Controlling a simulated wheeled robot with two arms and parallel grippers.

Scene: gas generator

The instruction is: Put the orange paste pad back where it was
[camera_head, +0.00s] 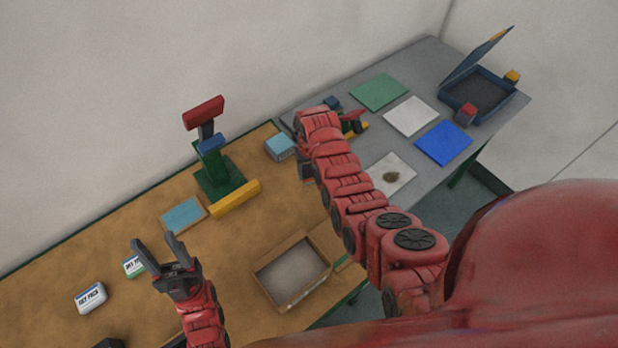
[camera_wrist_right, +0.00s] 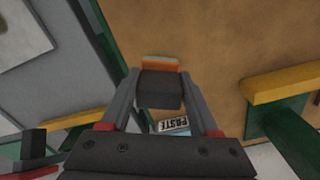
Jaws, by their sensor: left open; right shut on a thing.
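My right gripper (camera_wrist_right: 160,86) is shut on a small dark block with an orange band, the orange paste pad (camera_wrist_right: 160,65), in the right wrist view. In the head view my right arm hides the pad. The right gripper hangs near the seam between the brown and grey tables. A light box with a PASTE label (camera_wrist_right: 173,125) shows between the fingers; a light blue box (camera_head: 280,147) stands beside that gripper in the head view. My left gripper (camera_head: 153,241) is open and empty over the brown table.
A green press (camera_head: 215,172) with a yellow bar (camera_head: 235,198) stands on the brown table (camera_head: 230,240). An open cardboard box (camera_head: 292,272) is at the front. Coloured sheets and an open blue case (camera_head: 478,95) lie on the grey table. White packs (camera_head: 90,297) sit at left.

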